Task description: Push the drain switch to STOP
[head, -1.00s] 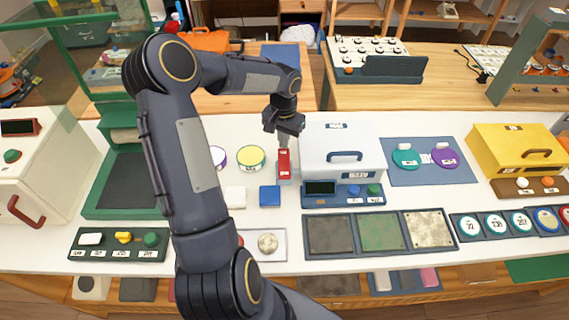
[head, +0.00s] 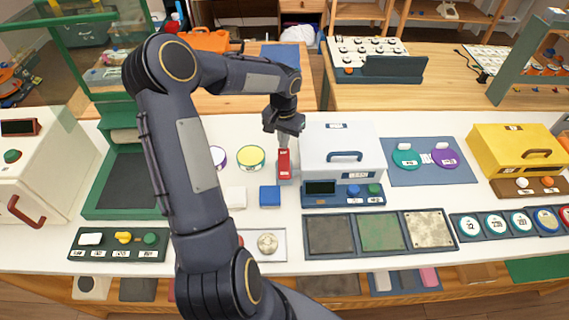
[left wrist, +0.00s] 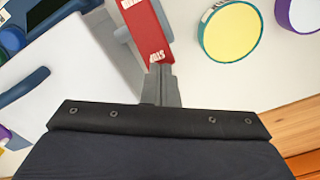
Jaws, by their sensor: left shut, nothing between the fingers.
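A red switch (head: 284,165) with small white labels stands on the white table, just left of the white machine. In the left wrist view the red switch (left wrist: 147,32) runs up from my fingertips, with one label at its far end and one beside the fingertips. My left gripper (head: 284,150) is shut and empty and points down at the far end of the switch in the head view. In the left wrist view its fingertips (left wrist: 160,70) are at the near label; I cannot tell whether they touch. My right gripper is not in view.
The white machine (head: 343,145) with a blue handle stands close on the right. Round yellow (head: 250,158) and purple-rimmed (head: 218,157) lidded things lie left of the switch. A blue block (head: 270,196) and a white block (head: 235,198) lie in front.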

